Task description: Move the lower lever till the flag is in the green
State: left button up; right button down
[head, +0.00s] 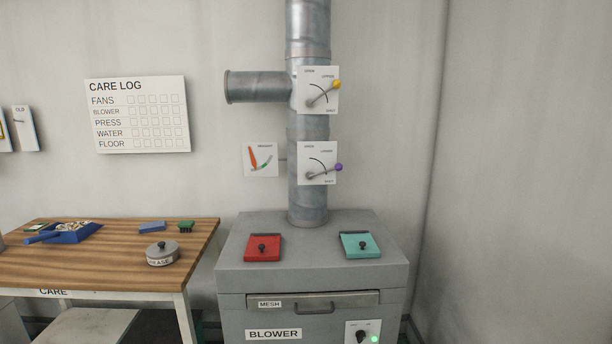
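The lower lever (325,171) is on a white plate (306,149) on the vertical duct. The gauge is too small to tell flag from scale surely; the orange-red part lies left of the green. Neither of my grippers is in view.
An upper lever (322,95) with a yellow knob is above on the duct (308,128). A grey blower box (309,267) stands below, carrying red (264,249) and teal (358,247) knobbed plates. A wooden bench (110,266) is left. Space before the levers looks clear.

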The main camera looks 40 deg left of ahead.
aim_at(339, 167)
jog(key=u, duration=1.2)
